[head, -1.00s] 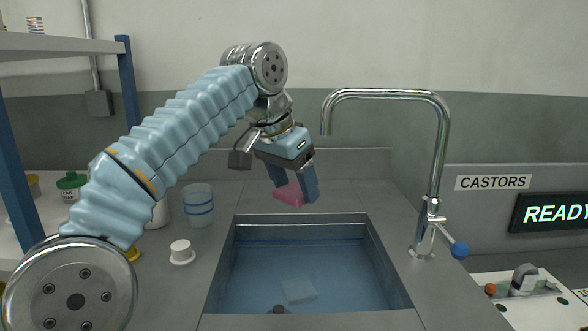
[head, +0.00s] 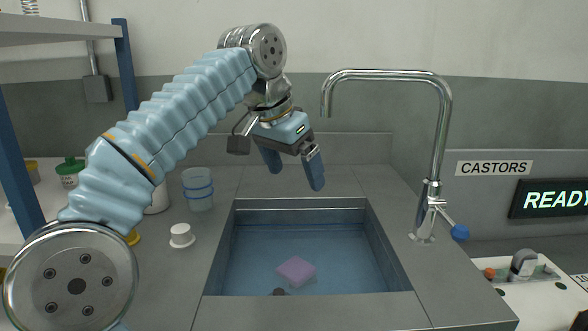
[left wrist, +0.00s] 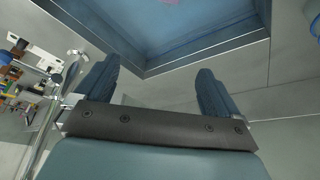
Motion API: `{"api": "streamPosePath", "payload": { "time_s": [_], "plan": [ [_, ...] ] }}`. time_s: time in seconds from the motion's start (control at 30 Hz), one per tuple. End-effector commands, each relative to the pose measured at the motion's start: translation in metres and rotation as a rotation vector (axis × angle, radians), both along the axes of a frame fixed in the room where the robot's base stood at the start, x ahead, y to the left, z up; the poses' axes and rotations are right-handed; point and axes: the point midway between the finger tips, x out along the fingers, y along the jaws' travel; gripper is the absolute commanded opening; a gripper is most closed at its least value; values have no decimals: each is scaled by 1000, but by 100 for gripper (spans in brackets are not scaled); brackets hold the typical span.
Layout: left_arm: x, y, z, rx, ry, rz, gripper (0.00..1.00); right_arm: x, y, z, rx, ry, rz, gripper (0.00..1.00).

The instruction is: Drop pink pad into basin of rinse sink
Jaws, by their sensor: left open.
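The pink pad (head: 296,270) lies inside the basin of the rinse sink (head: 300,222), near the front of its floor, and looks purplish there. In the left wrist view a small part of the pad (left wrist: 170,2) shows at the top edge, within the blue basin (left wrist: 150,30). My left gripper (head: 295,180) is open and empty above the back edge of the basin, fingers pointing down. Its two blue fingers also show apart in the left wrist view (left wrist: 155,90). My right gripper is not in view.
A tall chrome tap (head: 437,150) stands right of the basin. Left of it are clear blue-banded cups (head: 198,188) and a small white item (head: 181,235). A shelf (head: 60,38) stands at far left.

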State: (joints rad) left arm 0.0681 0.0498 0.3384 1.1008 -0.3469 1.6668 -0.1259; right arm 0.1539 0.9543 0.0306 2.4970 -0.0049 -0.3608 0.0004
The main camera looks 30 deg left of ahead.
Motion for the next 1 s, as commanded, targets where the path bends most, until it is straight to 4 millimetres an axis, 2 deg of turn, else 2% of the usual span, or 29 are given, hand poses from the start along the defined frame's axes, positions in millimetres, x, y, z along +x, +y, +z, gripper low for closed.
{"api": "streamPosePath", "payload": {
  "time_s": [0.2, 0.4, 1.0],
  "plan": [
    [-15, 3, 42, -1, -3, -1, 96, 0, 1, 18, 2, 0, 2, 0],
    [-23, 5, 58, 1, -1, -2, 96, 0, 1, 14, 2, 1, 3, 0],
    [-25, 6, 62, 0, 1, 0, 96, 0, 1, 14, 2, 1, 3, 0]
  ]
}}
